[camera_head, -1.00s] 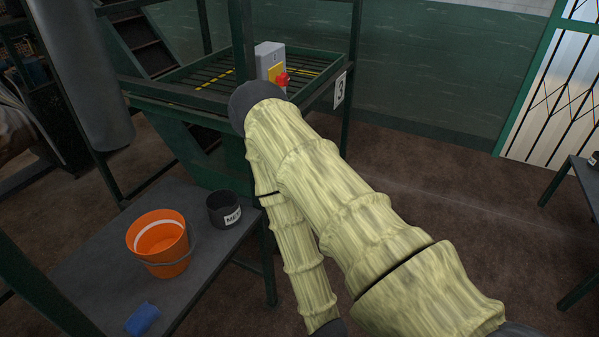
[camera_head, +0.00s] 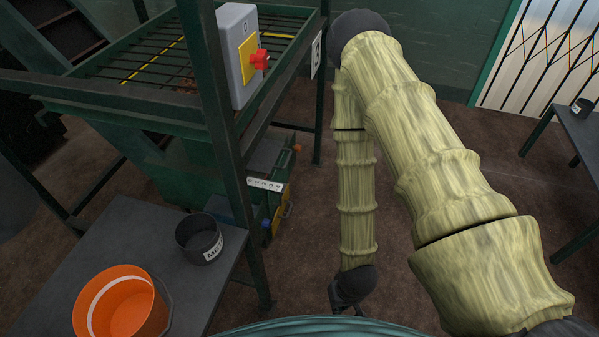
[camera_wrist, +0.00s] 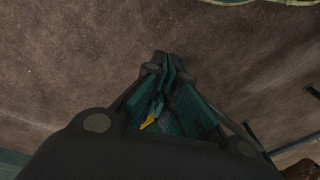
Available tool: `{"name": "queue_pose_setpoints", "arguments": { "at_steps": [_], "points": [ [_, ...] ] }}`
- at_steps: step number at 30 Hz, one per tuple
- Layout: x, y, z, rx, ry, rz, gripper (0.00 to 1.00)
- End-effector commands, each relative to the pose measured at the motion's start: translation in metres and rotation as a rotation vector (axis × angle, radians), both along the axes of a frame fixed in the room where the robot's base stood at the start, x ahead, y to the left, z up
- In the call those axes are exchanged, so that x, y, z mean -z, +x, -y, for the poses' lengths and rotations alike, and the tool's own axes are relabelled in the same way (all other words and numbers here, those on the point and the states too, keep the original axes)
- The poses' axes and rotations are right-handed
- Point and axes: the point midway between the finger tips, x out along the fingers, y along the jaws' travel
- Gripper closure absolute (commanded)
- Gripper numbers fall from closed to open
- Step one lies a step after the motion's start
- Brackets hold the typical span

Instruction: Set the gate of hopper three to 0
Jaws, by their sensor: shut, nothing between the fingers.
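Hopper three (camera_head: 150,165) is a dark green hopper under a barred grate, at the left in the head view. Its number plate (camera_head: 316,55) is seen nearly edge-on. On its near right side are a white marked strip (camera_head: 265,184), a yellow part (camera_head: 285,207), an orange-red knob (camera_head: 297,148) and a blue knob (camera_head: 266,224). The strip's marks are too small to read, so the gate's setting cannot be told. My gripper (camera_head: 346,309) hangs low to the right of the hopper, apart from it. In the wrist view my gripper (camera_wrist: 168,62) is shut and empty above the brown floor.
A grey switch box (camera_head: 237,60) with a red knob is on the frame post. A dark table (camera_head: 120,225) at the left bears an orange bucket (camera_head: 122,303) and a black labelled pot (camera_head: 199,239). Another table (camera_head: 582,135) stands at the right. Brown floor between is open.

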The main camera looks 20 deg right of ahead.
Motion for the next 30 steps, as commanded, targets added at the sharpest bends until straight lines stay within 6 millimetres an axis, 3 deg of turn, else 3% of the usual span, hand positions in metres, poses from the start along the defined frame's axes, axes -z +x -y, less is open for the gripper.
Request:
{"name": "queue_pose_setpoints", "arguments": {
  "at_steps": [1,12,21,30],
  "points": [
    [0.022,0.015,-0.003,0.035,0.024,0.028,1.0],
    [0.065,0.12,-0.021,0.244,0.201,0.225,1.0],
    [0.08,0.206,-0.023,0.404,0.355,0.387,1.0],
    [0.078,0.288,-0.011,0.554,0.519,0.554,1.0]
  ]
}}
